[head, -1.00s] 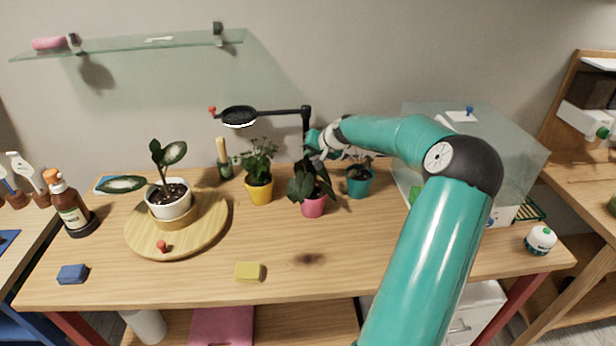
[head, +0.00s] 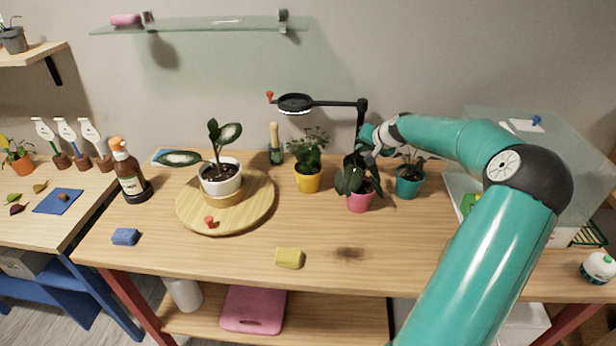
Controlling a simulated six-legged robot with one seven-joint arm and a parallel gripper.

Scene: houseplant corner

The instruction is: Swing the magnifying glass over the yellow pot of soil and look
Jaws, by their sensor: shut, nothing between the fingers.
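The magnifying glass (head: 295,103) is a round, black-rimmed lens on a black horizontal arm, with a red knob (head: 270,97) at its left end. Its arm joins a dark upright post (head: 361,118) on the right. The yellow pot (head: 308,181) holds a leafy green plant that hides its soil. In the head view the lens appears above and slightly left of this plant; its exact depth over the pot is unclear. My gripper (head: 369,146) is shut and empty, by the post and above the pink pot (head: 359,201), apart from the red knob.
A white pot (head: 221,181) stands on a round wooden turntable (head: 257,212) at left. A teal pot (head: 409,186) and a glass case (head: 560,150) are at right. A yellow sponge (head: 289,258) lies in front. A glass shelf (head: 200,25) hangs above.

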